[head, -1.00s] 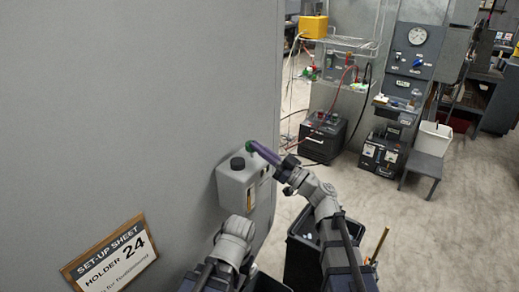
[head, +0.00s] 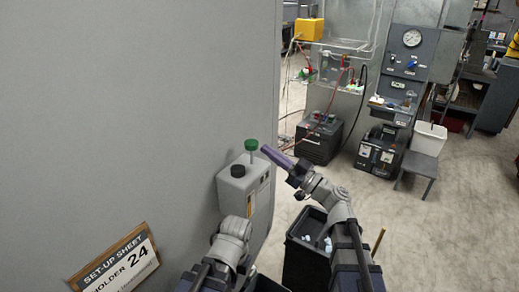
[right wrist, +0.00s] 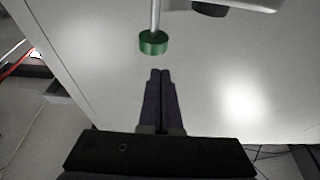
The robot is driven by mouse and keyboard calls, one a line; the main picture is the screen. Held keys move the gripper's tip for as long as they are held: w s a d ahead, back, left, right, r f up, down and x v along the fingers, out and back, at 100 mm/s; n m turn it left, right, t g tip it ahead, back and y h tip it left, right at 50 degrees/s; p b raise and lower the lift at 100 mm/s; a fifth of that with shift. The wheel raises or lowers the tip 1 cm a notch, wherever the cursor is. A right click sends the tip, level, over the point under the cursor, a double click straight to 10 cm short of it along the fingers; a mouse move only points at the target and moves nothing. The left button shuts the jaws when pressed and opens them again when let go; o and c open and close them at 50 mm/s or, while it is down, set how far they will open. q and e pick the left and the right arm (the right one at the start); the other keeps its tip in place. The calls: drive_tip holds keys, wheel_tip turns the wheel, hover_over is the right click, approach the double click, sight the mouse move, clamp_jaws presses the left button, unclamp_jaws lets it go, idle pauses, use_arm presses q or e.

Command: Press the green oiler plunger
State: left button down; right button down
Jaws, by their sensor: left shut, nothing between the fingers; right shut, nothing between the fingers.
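The grey oiler (head: 243,186) is mounted on the wall panel, with a black cap (head: 238,170) and a green plunger (head: 251,145) standing up on its thin stem. In the right wrist view the green plunger knob (right wrist: 153,42) sits beyond my fingertips, with a clear gap. My right gripper (head: 264,149) is shut and empty, just to the right of the plunger and apart from it; it also shows in the right wrist view (right wrist: 160,73). My left arm comes in at the bottom, but its fingers are hidden.
A set-up sheet sign (head: 118,268) is on the panel at the lower left. A black bin (head: 306,262) stands below my right arm. A black box (head: 320,140) and a white bin (head: 429,138) stand further back. The floor between is open.

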drive_tip(key=b+v, duration=0.1)
drive_tip(key=v, duration=0.5)
drive_tip(key=shift+a, duration=0.1)
idle(4.5)
